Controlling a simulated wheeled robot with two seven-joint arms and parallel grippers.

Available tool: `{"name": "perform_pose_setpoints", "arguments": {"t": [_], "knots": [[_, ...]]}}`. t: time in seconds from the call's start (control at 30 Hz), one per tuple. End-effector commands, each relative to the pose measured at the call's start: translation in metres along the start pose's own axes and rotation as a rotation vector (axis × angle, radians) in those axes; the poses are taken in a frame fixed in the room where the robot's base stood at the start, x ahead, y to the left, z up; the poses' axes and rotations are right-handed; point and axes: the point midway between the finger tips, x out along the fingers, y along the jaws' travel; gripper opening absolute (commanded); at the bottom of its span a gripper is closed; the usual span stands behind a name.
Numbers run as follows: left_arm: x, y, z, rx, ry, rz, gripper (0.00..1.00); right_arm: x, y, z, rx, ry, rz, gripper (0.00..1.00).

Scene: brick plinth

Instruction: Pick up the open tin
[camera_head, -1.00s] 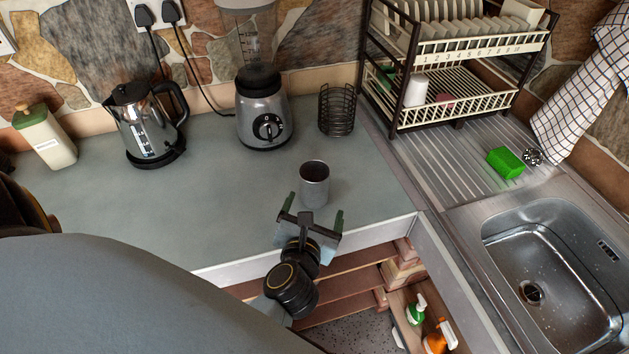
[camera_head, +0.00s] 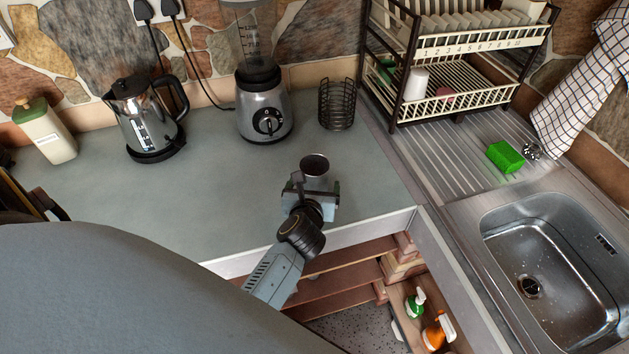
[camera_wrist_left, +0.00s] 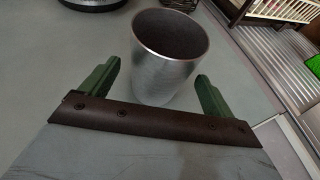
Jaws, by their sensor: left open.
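The open tin (camera_head: 314,164) is a plain silver-grey cylinder with a dark open top, standing upright on the grey counter. In the head view my left gripper (camera_head: 312,187) is at the tin's near side and hides its lower part. In the left wrist view the tin (camera_wrist_left: 170,62) stands just ahead, centred between the two green fingers of my left gripper (camera_wrist_left: 158,88). The fingers are apart and empty. Their tips reach about the tin's near side; I cannot tell whether they touch it. My right gripper is not in view.
A wire holder (camera_head: 337,104), a blender (camera_head: 264,105) and a kettle (camera_head: 146,120) stand behind the tin. A dish rack (camera_head: 455,107) and a sink (camera_head: 553,270) are at the right. The counter's front edge (camera_head: 365,232) passes under my left arm. The counter left of the tin is clear.

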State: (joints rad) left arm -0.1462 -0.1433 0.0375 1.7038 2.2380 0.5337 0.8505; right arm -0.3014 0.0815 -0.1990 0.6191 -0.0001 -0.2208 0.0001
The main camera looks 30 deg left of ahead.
Motion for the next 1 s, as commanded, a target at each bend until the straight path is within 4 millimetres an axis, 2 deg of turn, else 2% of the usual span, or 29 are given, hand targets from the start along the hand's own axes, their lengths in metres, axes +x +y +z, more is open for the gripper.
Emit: {"name": "perform_pose_setpoints", "arguments": {"t": [0.1, 0.2, 0.5, 0.87, 1.0], "knots": [[0.019, 0.001, 0.000, 0.001, -0.001, 0.000, 0.88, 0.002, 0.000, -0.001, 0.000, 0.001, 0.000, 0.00], [0.029, 0.001, -0.001, 0.001, 0.000, 0.000, 0.88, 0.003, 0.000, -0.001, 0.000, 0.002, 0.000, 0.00], [0.033, 0.001, 0.000, 0.000, 0.000, -0.001, 0.88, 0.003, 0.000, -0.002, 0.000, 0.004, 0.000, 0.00], [0.033, 0.001, 0.000, 0.001, 0.000, -0.001, 0.41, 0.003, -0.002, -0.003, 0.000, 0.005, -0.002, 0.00], [0.033, 0.001, 0.000, 0.001, -0.001, -0.001, 0.40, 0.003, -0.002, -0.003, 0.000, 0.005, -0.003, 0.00]]}}
